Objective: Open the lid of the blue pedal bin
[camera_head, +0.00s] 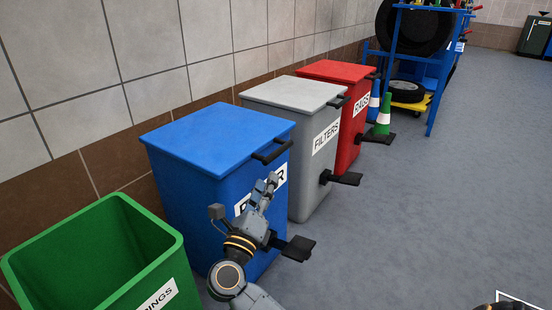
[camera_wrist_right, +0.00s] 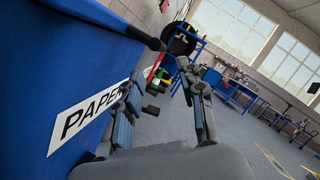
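The blue pedal bin (camera_head: 190,200) stands against the wall with its flat blue lid (camera_head: 215,137) shut. A black handle (camera_head: 272,152) sticks out from the lid's front edge; it also shows in the right wrist view (camera_wrist_right: 120,28). A black pedal (camera_head: 298,248) juts out low at the front. My right gripper (camera_head: 267,182) is just in front of the bin's PAPER label, below the handle. In the right wrist view its fingers (camera_wrist_right: 161,72) are apart with nothing between them. It covers part of the label. My left gripper is not in view.
An open green bin (camera_head: 100,250) stands at the near left. A grey FILTERS bin (camera_head: 295,91) and a red RAGS bin (camera_head: 340,70) stand beyond the blue one, each with a pedal. Cones and a blue tyre rack (camera_head: 432,70) are farther back.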

